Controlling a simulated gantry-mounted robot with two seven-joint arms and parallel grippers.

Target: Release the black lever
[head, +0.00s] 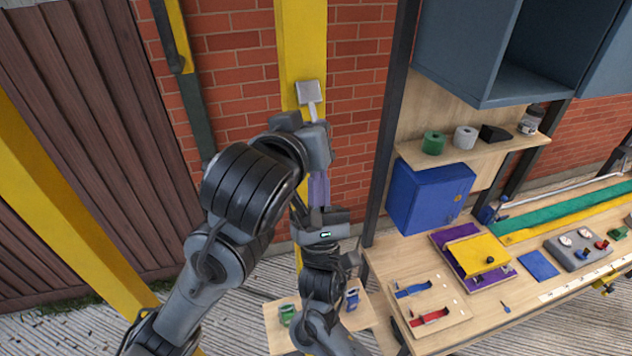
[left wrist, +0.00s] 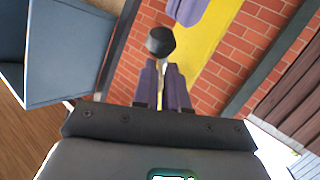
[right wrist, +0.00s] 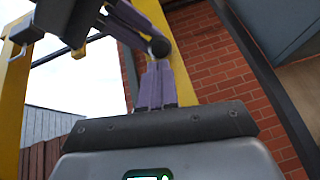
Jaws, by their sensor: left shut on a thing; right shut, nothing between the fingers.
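The black lever's round knob (left wrist: 160,42) shows at the fingertips of my left gripper (left wrist: 161,63), whose purple fingers are shut on it. The knob also shows in the right wrist view (right wrist: 159,46), at the left gripper's tips. My right gripper (right wrist: 157,64) is shut and empty, with its tips just short of the knob. In the head view, purple fingers (head: 318,188) show between my two wrists in front of the yellow post; I cannot tell which gripper they belong to. The knob is hidden there, and I cannot make out the lever's shaft or mount.
The yellow post (head: 301,45) stands before a brick wall. A workbench (head: 400,280) at right carries a blue box (head: 428,196), a board with red and blue handles (head: 448,318) and other parts. A small wooden table (head: 278,333) stands behind my right arm.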

